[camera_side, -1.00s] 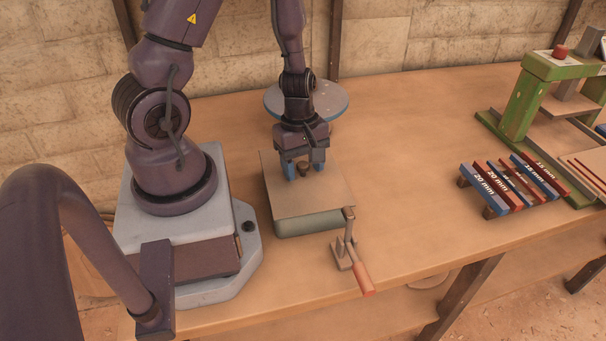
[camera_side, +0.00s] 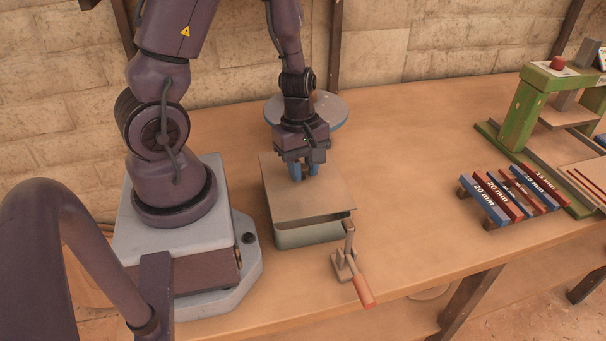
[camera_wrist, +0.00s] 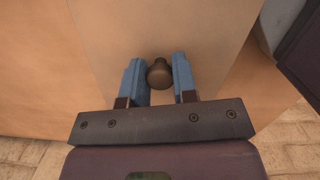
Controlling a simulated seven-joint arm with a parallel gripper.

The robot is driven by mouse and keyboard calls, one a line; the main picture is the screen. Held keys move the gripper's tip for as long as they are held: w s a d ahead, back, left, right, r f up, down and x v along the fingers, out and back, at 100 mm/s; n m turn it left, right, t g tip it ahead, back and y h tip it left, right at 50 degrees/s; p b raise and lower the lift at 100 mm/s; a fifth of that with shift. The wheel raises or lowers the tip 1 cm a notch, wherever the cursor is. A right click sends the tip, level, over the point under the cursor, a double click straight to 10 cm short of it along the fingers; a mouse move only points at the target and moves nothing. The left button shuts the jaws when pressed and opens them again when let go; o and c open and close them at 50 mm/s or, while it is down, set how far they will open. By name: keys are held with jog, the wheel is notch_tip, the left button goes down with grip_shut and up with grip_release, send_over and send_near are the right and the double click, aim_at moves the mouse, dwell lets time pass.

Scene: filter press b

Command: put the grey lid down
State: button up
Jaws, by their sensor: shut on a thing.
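The grey lid (camera_side: 318,201) is a flat, brownish-grey plate with a small dark knob (camera_wrist: 159,74) on top. It lies over a grey-green box (camera_side: 312,235). A dark strip shows between lid and box at the front; I cannot tell whether they touch. My gripper (camera_side: 305,172) points down and is shut on the knob with its blue fingers on both sides. In the wrist view, the knob is between the fingers and the lid (camera_wrist: 150,28) spreads beneath. The fingers mostly hide the knob in the side view. The box's inside is hidden.
A clamp with a red handle (camera_side: 364,290) stands close to the box's front right corner. A round blue-grey disc (camera_side: 334,107) lies behind my gripper. Labelled bars on a rack (camera_side: 510,194) and a green press (camera_side: 527,115) stand at the right. The table between is clear.

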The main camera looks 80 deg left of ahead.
notch_tip(320, 180, up, 7)
jog(key=shift+f, duration=0.1)
jog(key=shift+d, duration=0.15)
jog(key=w+f, duration=0.3)
jog(key=w, duration=0.8)
send_over(398, 186)
jog(key=f, duration=0.8)
jog(key=shift+s+f, duration=0.1)
jog(key=shift+s, duration=0.25)
jog(key=shift+w+a+f, duration=0.15)
jog(key=shift+a+f, duration=0.05)
jog(key=shift+w+f, duration=0.2)
jog(key=shift+f, duration=1.55)
